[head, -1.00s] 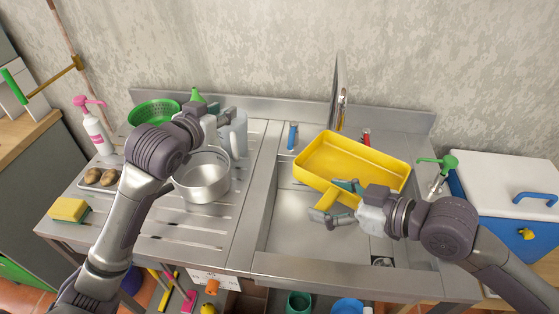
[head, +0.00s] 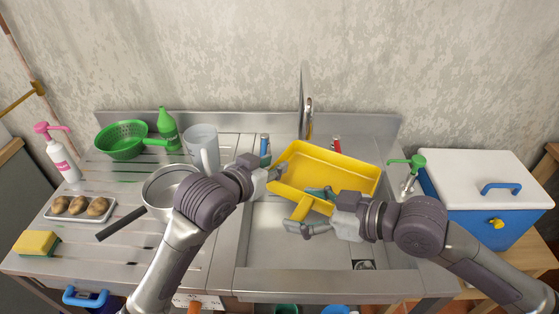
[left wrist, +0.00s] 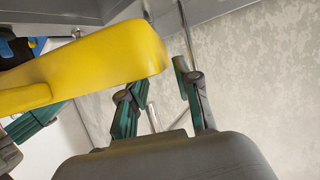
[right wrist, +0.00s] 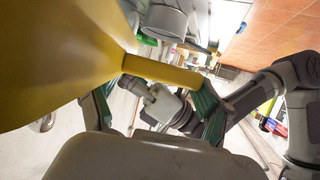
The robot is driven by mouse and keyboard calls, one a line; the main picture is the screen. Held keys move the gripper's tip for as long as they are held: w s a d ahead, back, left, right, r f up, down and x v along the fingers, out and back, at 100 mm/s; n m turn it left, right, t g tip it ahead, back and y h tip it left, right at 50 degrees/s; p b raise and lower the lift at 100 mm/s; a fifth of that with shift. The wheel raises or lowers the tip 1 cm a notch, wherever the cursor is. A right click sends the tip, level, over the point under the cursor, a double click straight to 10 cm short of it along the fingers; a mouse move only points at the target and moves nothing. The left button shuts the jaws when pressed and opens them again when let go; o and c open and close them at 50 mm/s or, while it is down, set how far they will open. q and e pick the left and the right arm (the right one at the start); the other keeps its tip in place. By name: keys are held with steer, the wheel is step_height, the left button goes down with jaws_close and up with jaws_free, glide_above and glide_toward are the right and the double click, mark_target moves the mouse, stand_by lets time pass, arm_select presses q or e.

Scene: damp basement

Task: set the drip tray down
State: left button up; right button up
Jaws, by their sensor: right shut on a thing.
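The yellow drip tray (head: 333,156) hangs over the sink (head: 290,245), its open side up. My right gripper (head: 313,211) is shut on its stubby handle (head: 300,208); the handle lies between the fingers in the right wrist view (right wrist: 160,72). My left gripper (head: 274,175) is at the tray's left corner. In the left wrist view its fingers (left wrist: 160,82) are apart, with the tray's rounded edge (left wrist: 120,50) close beside one fingertip and nothing clearly between them. I cannot tell whether that finger touches the tray.
A pot (head: 168,185), a jug (head: 202,147), a green colander (head: 122,140) and a green bottle (head: 167,122) stand on the drainboard at left. A tap (head: 308,115) rises behind the sink. A soap pump (head: 408,174) and cooler (head: 485,195) are at right. The basin's front is clear.

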mark_target(281, 161)
arm_select(q)
steer(key=shift+x, duration=2.2)
jaws_close()
arm_select(e)
steer(key=shift+r, duration=0.1)
arm_select(q)
steer(key=shift+s+d, duration=0.1)
steer(key=shift+r, duration=0.1)
arm_select(e)
steer(key=o, duration=1.2)
steer(key=shift+o, duration=1)
